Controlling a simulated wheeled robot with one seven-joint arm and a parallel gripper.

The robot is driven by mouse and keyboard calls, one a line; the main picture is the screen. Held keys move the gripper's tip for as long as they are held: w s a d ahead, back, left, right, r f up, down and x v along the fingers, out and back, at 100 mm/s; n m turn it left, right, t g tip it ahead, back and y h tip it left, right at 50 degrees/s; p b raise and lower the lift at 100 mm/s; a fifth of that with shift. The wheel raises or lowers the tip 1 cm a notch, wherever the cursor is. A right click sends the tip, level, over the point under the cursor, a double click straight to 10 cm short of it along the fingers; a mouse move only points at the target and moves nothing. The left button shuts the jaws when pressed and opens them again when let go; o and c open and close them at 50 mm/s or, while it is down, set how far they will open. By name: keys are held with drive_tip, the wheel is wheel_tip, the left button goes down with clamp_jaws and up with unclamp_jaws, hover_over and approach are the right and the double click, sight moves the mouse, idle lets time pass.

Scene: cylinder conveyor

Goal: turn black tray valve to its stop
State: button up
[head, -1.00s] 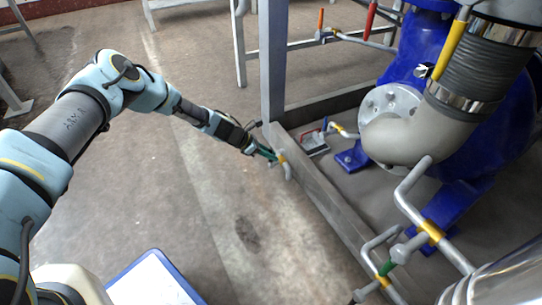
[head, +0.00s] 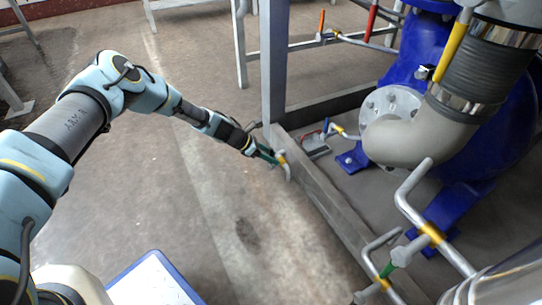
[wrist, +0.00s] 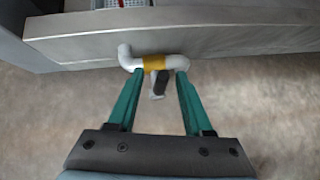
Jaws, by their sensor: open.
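The black tray valve shows in the wrist view as a short black handle (wrist: 161,82) below a yellow band on a white bent pipe (wrist: 178,62). The pipe sticks out from the grey frame beam. My gripper (wrist: 160,74) is open, its two green fingers on either side of the handle, with a gap visible around it. The fingertips are close to the pipe's bends; I cannot tell whether they touch. In the head view my gripper (head: 268,157) is at the pipe's yellow band (head: 281,158), low beside the beam; the black handle cannot be made out there.
The grey beam (head: 335,205) runs just behind the valve, and an upright post (head: 273,65) stands close by. A small tray (head: 314,146) lies behind the beam. Blue pump parts (head: 445,200) and other pipes fill the right. The floor on the left is open.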

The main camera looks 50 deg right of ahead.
drive_tip(key=p+v, duration=0.4)
drive_tip(key=v, duration=0.6)
drive_tip(key=shift+a+r, duration=0.15)
drive_tip(key=shift+r, duration=0.1)
drive_tip(key=shift+w, duration=0.1)
drive_tip(key=w+a+r+m+t+y, duration=0.2)
drive_tip(key=w+a+r+m, duration=0.3)
drive_tip(key=a+r, duration=0.65)
drive_tip(key=w+a+r+m+t+y, duration=0.25)
drive_tip(key=w+a+r, duration=0.5)
drive_tip(key=a, duration=0.65)
drive_tip(key=s+a+r+m+t+y+p, duration=0.1)
drive_tip(key=s+a+r+m, duration=0.3)
drive_tip(key=a, duration=0.6)
drive_tip(key=s+a+r+n+y, duration=0.1)
drive_tip(key=s+a+r, duration=0.1)
drive_tip(key=a+r, duration=0.6)
drive_tip(key=s+a+r+m+t+y+p, duration=0.15)
drive_tip(key=s+a+r, duration=0.25)
drive_tip(key=a, duration=0.7)
wheel_tip(320, 180, up, 38)
drive_tip(key=p, duration=3.7)
drive_tip(key=shift+d+m+h, duration=0.2)
drive_tip(key=shift+m+h, duration=0.1)
drive_tip(key=shift+m, duration=0.1)
